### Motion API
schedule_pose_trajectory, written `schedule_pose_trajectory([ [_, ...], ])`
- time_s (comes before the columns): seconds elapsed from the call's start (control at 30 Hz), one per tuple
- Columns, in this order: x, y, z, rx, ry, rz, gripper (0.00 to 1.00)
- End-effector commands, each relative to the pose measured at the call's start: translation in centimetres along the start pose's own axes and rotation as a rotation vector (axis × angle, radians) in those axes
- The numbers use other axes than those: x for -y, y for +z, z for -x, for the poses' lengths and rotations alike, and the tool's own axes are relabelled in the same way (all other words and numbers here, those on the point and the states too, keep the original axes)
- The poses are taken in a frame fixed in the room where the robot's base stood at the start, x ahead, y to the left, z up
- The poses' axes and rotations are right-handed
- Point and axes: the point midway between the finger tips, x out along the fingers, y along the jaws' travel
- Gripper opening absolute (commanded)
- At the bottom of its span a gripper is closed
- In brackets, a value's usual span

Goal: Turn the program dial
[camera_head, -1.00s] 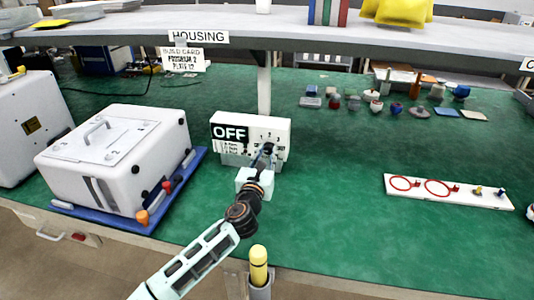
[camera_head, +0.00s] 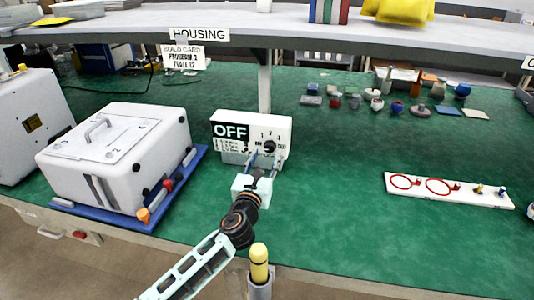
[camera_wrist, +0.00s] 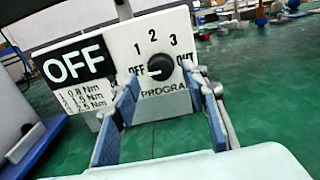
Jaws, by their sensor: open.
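The program dial (camera_wrist: 160,67) is a round black knob on a white control box (camera_head: 276,127). Labels OFF, 1, 2, 3 and OUT surround it. My gripper (camera_wrist: 160,80) is open, one blue-padded finger at each side of the dial in the wrist view. In the head view my gripper (camera_head: 264,161) is just in front of and below the dial, apart from it. Nothing is between the fingers.
A white housing (camera_head: 115,155) sits on a blue tray left of the box. A white board with red rings (camera_head: 448,190) lies at right. The green bench (camera_head: 330,180) between is clear.

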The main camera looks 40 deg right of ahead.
Motion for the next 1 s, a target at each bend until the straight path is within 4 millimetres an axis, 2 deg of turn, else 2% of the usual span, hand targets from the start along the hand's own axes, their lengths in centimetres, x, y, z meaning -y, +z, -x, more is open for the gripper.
schedule_pose_trajectory([
  [0.1, -0.1, 0.0, 1.7, 0.001, 0.002, 0.001, 0.41],
  [0.33, 0.0, 0.0, 3.5, 0.0, 0.001, 0.001, 0.41],
  [1.0, 0.0, 0.0, 3.9, -0.001, -0.001, -0.001, 0.41],
])
